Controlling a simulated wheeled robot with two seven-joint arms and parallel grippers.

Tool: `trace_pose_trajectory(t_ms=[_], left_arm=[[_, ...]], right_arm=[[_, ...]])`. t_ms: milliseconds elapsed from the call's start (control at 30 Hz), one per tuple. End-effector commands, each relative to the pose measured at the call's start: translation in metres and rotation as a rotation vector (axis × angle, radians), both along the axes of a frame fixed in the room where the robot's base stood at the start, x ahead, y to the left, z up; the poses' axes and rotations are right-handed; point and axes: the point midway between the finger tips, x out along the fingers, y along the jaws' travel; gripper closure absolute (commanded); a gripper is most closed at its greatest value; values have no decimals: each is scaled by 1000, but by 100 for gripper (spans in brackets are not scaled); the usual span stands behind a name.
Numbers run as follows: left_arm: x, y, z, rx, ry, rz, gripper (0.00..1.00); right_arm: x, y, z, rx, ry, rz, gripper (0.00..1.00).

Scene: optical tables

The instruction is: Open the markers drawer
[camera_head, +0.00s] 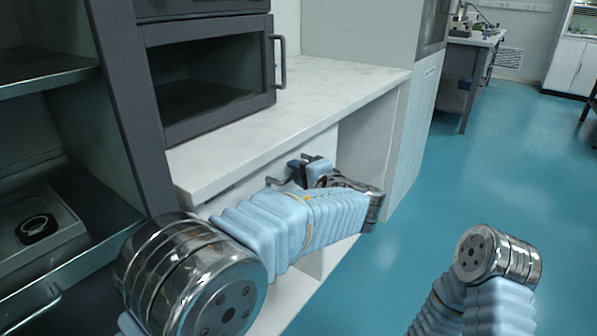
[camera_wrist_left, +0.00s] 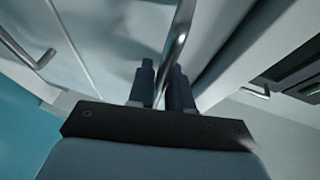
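A white drawer front (camera_head: 236,190) sits under the marble-look counter, and no label on it can be read. Its thin metal bar handle (camera_head: 275,182) shows beside my left gripper (camera_head: 300,168). In the left wrist view, the handle (camera_wrist_left: 181,35) runs between the two dark fingers of my left gripper (camera_wrist_left: 162,88). The fingers stand close together with the bar in the narrow gap, so the gripper looks shut on it. My left forearm hides part of the drawer front, and the drawer looks closed or nearly so. My right gripper is out of view.
The white counter (camera_head: 300,95) overhangs the drawer. A dark oven-like cabinet (camera_head: 210,80) stands on it. Dark shelving (camera_head: 50,160) is at the left. A white side panel (camera_head: 415,130) bounds the counter at right. The blue floor (camera_head: 480,170) is open to the right.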

Motion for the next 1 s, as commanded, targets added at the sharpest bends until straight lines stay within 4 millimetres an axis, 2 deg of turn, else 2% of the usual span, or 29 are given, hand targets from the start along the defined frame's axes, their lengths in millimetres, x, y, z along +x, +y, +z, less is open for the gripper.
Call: trace_pose_trajectory(t_ms=[33, 100, 567, 767, 1000], left_arm=[[0, 0, 0, 0, 0, 0, 89], [0, 0, 0, 0, 0, 0, 100], [-3, -5, -1, 0, 1, -1, 100], [-18, -26, -2, 1, 1, -3, 100], [-47, -65, -3, 1, 1, -4, 100]], right_arm=[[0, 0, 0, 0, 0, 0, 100], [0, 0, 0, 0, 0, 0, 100], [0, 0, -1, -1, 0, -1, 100], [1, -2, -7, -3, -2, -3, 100], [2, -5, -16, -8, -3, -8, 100]])
